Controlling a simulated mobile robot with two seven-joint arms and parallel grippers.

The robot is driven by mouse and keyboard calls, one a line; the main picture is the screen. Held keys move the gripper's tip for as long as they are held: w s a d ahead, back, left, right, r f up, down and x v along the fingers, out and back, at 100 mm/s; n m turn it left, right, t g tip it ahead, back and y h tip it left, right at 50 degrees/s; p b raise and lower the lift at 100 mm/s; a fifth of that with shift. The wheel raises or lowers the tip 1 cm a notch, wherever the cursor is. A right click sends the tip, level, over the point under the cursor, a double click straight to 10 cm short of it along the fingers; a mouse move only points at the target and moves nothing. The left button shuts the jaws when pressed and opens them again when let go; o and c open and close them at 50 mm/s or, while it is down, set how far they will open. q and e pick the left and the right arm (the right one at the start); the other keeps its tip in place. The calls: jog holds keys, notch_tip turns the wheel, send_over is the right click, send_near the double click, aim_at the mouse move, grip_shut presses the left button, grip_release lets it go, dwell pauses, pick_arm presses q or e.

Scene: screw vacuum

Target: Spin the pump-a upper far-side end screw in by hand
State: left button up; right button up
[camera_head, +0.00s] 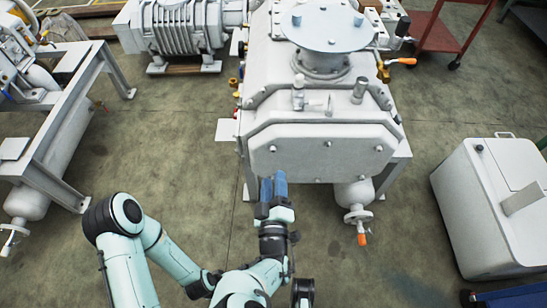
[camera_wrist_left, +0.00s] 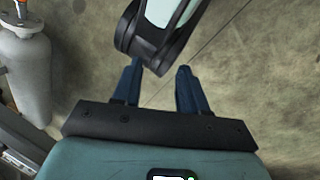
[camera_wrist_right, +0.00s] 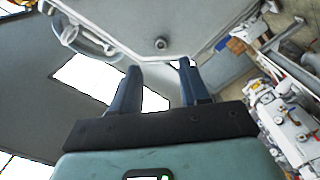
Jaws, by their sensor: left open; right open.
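A large pale grey vacuum pump (camera_head: 325,110) stands ahead in the head view. Its near end plate (camera_head: 300,158) carries several small screw heads, including one at the left (camera_head: 272,148) and one in the middle (camera_head: 328,144). My right gripper (camera_head: 273,178) is in front of the plate's lower left, its blue fingers pointing up toward it. In the right wrist view its fingers (camera_wrist_right: 159,66) are apart and empty, with a round screw head (camera_wrist_right: 160,44) beyond them on a grey face. My left gripper (camera_wrist_left: 157,68) is open over the floor. I cannot tell which screw is the pump-a far-side one.
A white box-shaped unit (camera_head: 490,205) stands at the right. A grey steel frame (camera_head: 75,120) with tanks is at the left. A ribbed pump (camera_head: 185,30) and a red cart (camera_head: 440,30) are behind. A valve with an orange handle (camera_head: 361,238) hangs below the pump. Floor between is clear.

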aim_at(273, 152)
jog(key=w+b, duration=0.2)
jog(key=w, duration=0.5)
jog(key=shift+w+f, duration=0.15)
jog(key=shift+w, duration=0.6)
pick_arm(q)
jog(key=shift+t+y, duration=0.3)
jog(key=shift+t, duration=0.4)
jog(key=w+f, duration=0.1)
jog(key=w+a+f, duration=0.1)
jog(key=w, duration=0.1)
jog(key=w+a+f, duration=0.1)
jog(key=shift+w+a+f, duration=0.1)
jog(key=shift+w, duration=0.05)
pick_arm(e)
grip_shut()
